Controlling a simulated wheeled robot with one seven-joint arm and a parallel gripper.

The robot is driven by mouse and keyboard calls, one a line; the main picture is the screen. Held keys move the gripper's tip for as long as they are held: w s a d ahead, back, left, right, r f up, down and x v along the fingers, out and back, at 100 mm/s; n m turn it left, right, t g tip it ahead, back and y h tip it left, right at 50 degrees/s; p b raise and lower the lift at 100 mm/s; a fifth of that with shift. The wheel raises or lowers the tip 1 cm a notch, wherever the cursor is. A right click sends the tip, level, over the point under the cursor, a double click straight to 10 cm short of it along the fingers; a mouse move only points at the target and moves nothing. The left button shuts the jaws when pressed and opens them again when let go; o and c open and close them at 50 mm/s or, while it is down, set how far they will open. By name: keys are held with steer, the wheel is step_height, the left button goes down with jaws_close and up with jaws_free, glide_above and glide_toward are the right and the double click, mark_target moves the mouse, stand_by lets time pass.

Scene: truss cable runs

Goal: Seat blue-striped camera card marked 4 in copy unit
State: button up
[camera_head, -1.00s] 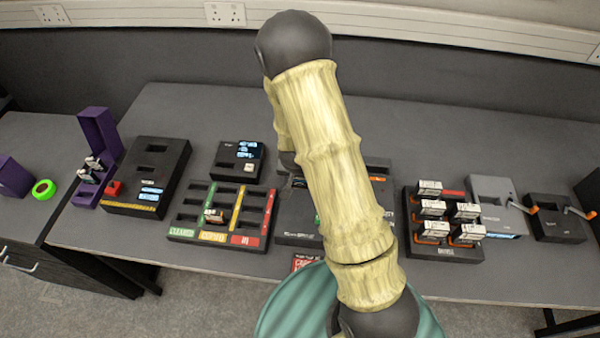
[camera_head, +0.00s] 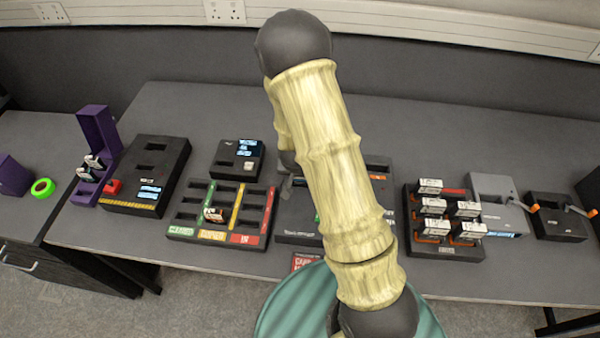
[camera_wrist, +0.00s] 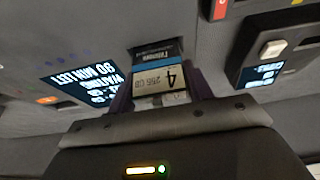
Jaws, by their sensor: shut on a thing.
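The camera card (camera_wrist: 172,78), with a white label marked 4 and a blue stripe, is between the fingers of my gripper (camera_wrist: 158,88) in the wrist view. The gripper is shut on it. A dark unit with a lit screen (camera_wrist: 80,84) lies left of the card there; its text is upside down and partly readable. In the head view, a dark unit (camera_head: 296,222), likely the copy unit, is mostly hidden behind my arm. My gripper and the card are hidden there too. I cannot tell whether the card touches a slot.
A small device (camera_head: 225,172) with a screen and pale button stands left of my arm. In front is a sorting tray (camera_head: 185,234) holding one card. A rack (camera_head: 447,252) of several cards stands right. A black unit (camera_head: 150,172) and purple holder (camera_head: 96,130) stand left.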

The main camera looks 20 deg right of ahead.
steer(key=shift+f, duration=0.35)
stand_by(0.3)
steer(key=o, duration=1.4)
steer(key=shift+r+p, duration=2.9)
steer(key=shift+r, duration=0.95)
steer(key=s+r+n+g+y, duration=0.1)
steer(key=s+r+n, duration=0.3)
steer(key=s+r, duration=1.2)
steer(key=shift+r+n+y, duration=0.3)
steer(key=shift+r, duration=0.5)
